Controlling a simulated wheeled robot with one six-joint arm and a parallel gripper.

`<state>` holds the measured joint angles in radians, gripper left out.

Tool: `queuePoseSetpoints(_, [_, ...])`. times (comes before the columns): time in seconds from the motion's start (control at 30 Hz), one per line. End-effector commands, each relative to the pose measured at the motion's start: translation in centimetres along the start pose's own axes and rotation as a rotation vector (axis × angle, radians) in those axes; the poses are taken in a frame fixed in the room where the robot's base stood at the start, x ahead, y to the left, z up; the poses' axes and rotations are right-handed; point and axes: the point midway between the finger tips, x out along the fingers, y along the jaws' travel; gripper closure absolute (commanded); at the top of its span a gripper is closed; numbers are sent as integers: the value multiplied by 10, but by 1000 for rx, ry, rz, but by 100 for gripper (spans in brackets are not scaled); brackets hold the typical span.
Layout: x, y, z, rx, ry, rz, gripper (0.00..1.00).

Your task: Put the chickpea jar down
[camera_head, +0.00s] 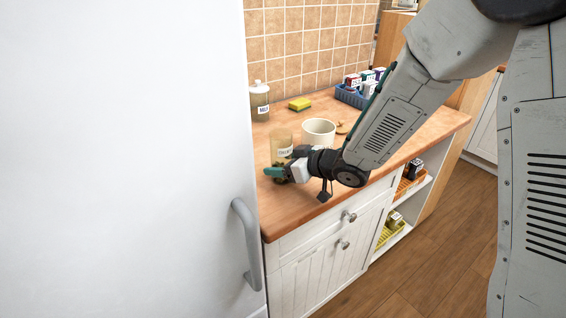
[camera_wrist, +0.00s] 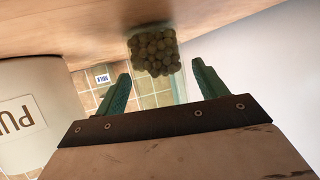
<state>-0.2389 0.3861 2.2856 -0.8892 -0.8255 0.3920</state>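My gripper (camera_head: 284,173) is low over the counter at the jar. In the wrist view its two green fingers (camera_wrist: 161,68) are spread, one on each side of the jar, with a visible gap at the right finger. Part of the jar is hidden by my gripper in the head view.
A white pot (camera_head: 318,131) stands just behind my gripper. A large white door (camera_head: 120,150) closes off the left. Bare counter lies in front.

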Motion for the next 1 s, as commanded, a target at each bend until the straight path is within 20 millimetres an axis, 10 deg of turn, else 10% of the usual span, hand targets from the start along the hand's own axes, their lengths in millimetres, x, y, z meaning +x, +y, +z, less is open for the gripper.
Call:
queuePoseSetpoints(0.37, [-4, 0, -4, 0, 0, 1, 28])
queuePoseSetpoints(1.0, [-116, 1, -3, 0, 0, 2, 28])
